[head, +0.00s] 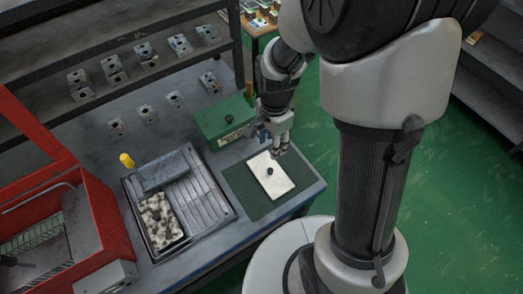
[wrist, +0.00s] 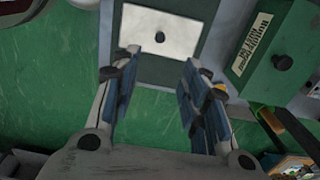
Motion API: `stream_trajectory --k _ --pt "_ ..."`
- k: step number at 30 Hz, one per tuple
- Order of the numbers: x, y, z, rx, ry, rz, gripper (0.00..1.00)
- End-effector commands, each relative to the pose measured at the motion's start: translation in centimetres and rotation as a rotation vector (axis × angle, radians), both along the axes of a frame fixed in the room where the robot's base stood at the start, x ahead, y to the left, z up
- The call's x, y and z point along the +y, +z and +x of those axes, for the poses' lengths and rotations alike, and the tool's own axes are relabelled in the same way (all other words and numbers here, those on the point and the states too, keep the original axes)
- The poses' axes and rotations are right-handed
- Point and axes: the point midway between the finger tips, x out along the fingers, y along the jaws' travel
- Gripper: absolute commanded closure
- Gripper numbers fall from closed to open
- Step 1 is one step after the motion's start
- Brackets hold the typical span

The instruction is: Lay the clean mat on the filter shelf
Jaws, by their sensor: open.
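The clean mat (head: 280,184), a white rectangle with a black knob in its middle, lies on a dark green pad (head: 238,184) at the table's right end. In the wrist view the white mat (wrist: 185,22) is ahead, beyond my fingertips. My gripper (head: 280,150) is open and empty, by the mat's far edge; its spread fingers (wrist: 160,66) also show in the wrist view. A slatted grey tray (head: 212,190), which looks like the filter shelf, sits left of the pad. A stained, speckled mat (head: 160,222) lies on its left part.
A green box (head: 223,121) with a label and black knob stands behind the pad, close to my gripper. A grey block (head: 163,170) lies at the tray's back, beside a yellow cylinder (head: 126,160). A red cabinet (head: 92,225) stands left. Several valve blocks (head: 145,52) fill the back.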

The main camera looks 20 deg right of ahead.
Motion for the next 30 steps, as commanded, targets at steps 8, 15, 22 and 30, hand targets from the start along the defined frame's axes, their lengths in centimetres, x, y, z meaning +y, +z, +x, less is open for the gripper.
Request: stream_trajectory --k 8,15,22,30 --pt "0.0 -6.6 -0.2 0.006 0.003 0.000 0.59" --pt "0.0 -10.2 -0.1 0.002 0.004 0.000 0.59" --pt "0.0 -11.3 -0.1 0.001 0.004 0.000 0.59" --pt "0.1 -15.3 -0.1 0.004 0.004 0.000 0.59"
